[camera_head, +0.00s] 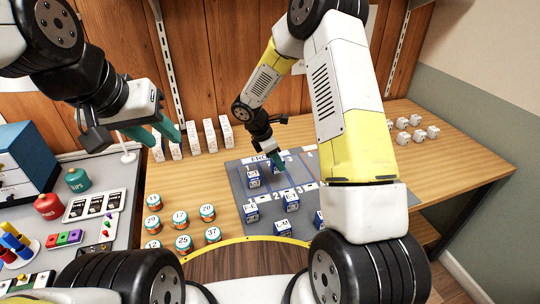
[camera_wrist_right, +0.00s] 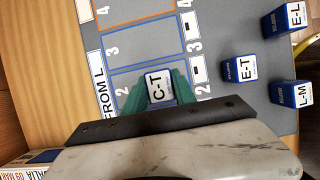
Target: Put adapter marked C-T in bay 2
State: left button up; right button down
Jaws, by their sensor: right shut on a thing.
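The adapter marked C-T (camera_wrist_right: 158,86), white-topped, is between the green fingertips of my right gripper (camera_wrist_right: 155,92) in the right wrist view. My right gripper (camera_head: 277,166) is shut on it, over bay 2 (camera_wrist_right: 128,82) of the grey mat (camera_head: 238,188). The bay has a blue outline and a 2 at each end. I cannot tell whether the adapter touches the mat. My left gripper (camera_head: 155,131) is open and empty at the left in the head view, away from the mat.
Adapters E-T (camera_wrist_right: 240,68), L-M (camera_wrist_right: 290,93) and E-L (camera_wrist_right: 285,20) stand on the mat. Another blue adapter (camera_head: 252,180) is beside my right gripper. Numbered cans (camera_head: 180,217) stand left of the mat, white boxes (camera_head: 193,138) behind. Bay 3 (camera_wrist_right: 143,42) looks empty.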

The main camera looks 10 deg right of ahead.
jog(key=shift+f, duration=2)
jog(key=shift+f, duration=0.1)
jog(key=c, duration=1)
grip_release()
jog(key=w+v, duration=0.1)
jog(key=v, duration=1.1)
jog(key=s+d+r+m+y, duration=0.1)
jog(key=s+d+r+m, duration=0.15)
jog(key=r, duration=0.25)
jog(key=s+d+r+m, duration=0.1)
jog(key=s+r+m, duration=0.15)
jog(key=r, duration=0.25)
jog(key=s+d+r+m+t+y, duration=0.1)
jog(key=s+r+m+y, duration=0.1)
jog(key=s+r+m, duration=0.2)
jog(key=s+d+r+m+t+y, duration=0.1)
jog(key=s+r+m, duration=0.4)
jog(key=s, duration=0.5)
jog(key=s+d+r+m+t+y, duration=0.1)
jog(key=s+r+m+t+y, duration=0.1)
jog(key=s, duration=0.5)
notch_tip(320, 180, up, 2)
jog(key=shift+s+d+r+m+t+y, duration=0.15)
jog(key=shift+m+t, duration=0.2)
jog(key=shift+m, duration=0.55)
jog(key=shift+w+m+t+y, duration=0.15)
jog(key=shift+m+t, duration=0.2)
jog(key=shift+m, duration=0.55)
